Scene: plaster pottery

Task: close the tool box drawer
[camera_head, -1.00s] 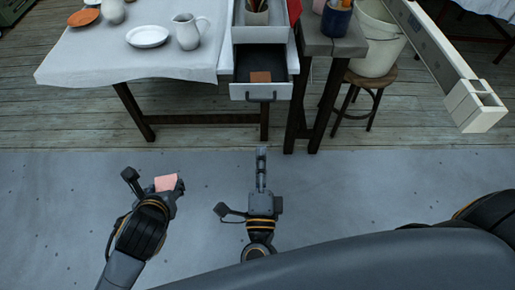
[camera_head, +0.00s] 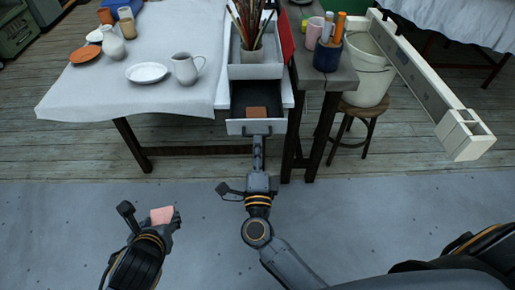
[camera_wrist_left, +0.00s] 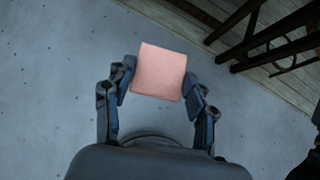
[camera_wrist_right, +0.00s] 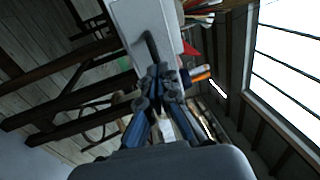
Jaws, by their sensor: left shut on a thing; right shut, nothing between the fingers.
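The tool box drawer (camera_head: 241,127) is open and sticks out toward me below the white tool box (camera_head: 256,71). A brown block (camera_head: 257,112) lies inside it. My right gripper (camera_head: 258,142) is shut and empty, with its fingertips at the drawer's front by the handle; I cannot tell whether they touch. The right wrist view shows the shut fingers (camera_wrist_right: 163,75) close to the dark handle (camera_wrist_right: 152,46) on the drawer front. My left gripper (camera_head: 162,217) is shut on a pink block (camera_wrist_left: 160,71), held over the floor at the left, away from the drawer.
A cloth-covered table (camera_head: 90,95) holds a white plate (camera_head: 147,73), a jug (camera_head: 186,68) and other pottery. A wooden side table (camera_head: 342,76) stands right of the drawer, beside a bucket (camera_head: 366,80) on a stool. The floor in front is clear.

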